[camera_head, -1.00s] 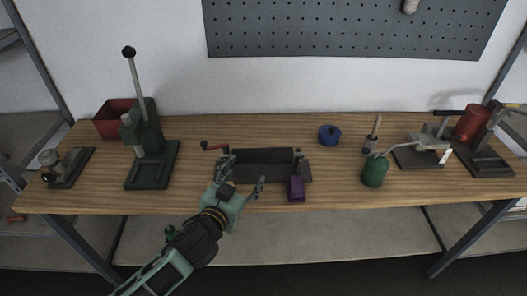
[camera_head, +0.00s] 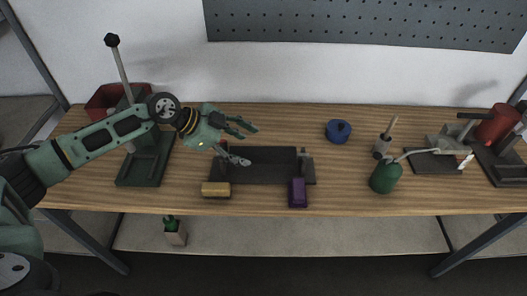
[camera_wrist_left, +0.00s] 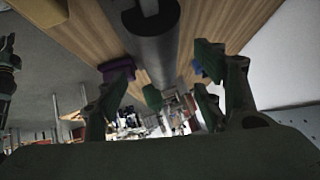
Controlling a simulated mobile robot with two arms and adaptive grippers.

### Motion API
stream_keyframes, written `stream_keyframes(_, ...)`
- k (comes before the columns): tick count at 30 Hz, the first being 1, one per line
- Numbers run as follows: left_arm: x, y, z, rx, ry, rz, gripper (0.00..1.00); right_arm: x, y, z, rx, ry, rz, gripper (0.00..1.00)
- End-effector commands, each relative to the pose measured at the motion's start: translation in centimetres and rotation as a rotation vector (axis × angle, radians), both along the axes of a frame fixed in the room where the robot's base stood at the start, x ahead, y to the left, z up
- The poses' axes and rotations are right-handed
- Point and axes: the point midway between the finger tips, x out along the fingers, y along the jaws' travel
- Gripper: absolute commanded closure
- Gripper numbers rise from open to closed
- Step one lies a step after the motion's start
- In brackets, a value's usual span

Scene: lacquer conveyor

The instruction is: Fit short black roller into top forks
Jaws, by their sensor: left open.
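The dark grey conveyor (camera_head: 268,167) stands mid-bench, with an upright part at its right end (camera_head: 304,158). My left gripper (camera_head: 248,144) is open and empty above its left end, with its fingers pointing right. In the left wrist view the fingers (camera_wrist_left: 165,76) are spread, and the long dark conveyor (camera_wrist_left: 150,48) runs beyond them. I cannot make out the short black roller or the top forks as separate parts.
A yellow block (camera_head: 215,190) and a purple block (camera_head: 298,193) lie at the conveyor's front. A blue round object (camera_head: 338,132) and a green oil can (camera_head: 385,177) are to the right. The green lever press (camera_head: 145,160) is under my left arm.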

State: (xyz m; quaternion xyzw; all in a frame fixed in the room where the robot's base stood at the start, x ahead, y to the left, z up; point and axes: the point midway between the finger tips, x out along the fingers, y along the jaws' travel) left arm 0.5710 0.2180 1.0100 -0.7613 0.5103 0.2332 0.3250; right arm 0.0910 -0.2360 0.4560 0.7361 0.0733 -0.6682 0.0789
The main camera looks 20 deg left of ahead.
Motion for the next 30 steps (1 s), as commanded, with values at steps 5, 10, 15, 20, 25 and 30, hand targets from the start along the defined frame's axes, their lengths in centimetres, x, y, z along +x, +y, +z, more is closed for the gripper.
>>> stream_keyframes(5, 0.7, -1.5, -1.2, -0.004, 0.0, -0.002, 0.37, -1.2, 0.6, 1.1, 0.005, 0.018, 0.001, 1.0)
stream_keyframes(10, 1.7, -3.1, -3.2, -0.006, -0.001, -0.002, 0.37, -1.0, 0.6, 2.0, 0.007, 0.016, 0.001, 1.0)
stream_keyframes(15, 2.2, -3.8, -4.2, -0.004, -0.003, -0.002, 0.37, -0.6, 0.6, 2.2, 0.006, 0.01, 0.001, 1.0)
stream_keyframes(20, 2.2, -3.8, -4.3, -0.004, -0.003, -0.002, 0.37, -0.1, 0.4, 2.2, 0.004, 0.002, 0.0, 1.0)
stream_keyframes(25, 2.2, -3.8, -4.2, -0.004, -0.003, -0.002, 0.49, 0.0, 0.0, 2.2, 0.0, 0.001, -0.001, 1.0)
stream_keyframes(30, 2.2, -3.8, -4.2, -0.004, -0.003, -0.002, 0.64, 0.0, -0.1, 2.2, -0.001, 0.001, -0.001, 1.0)
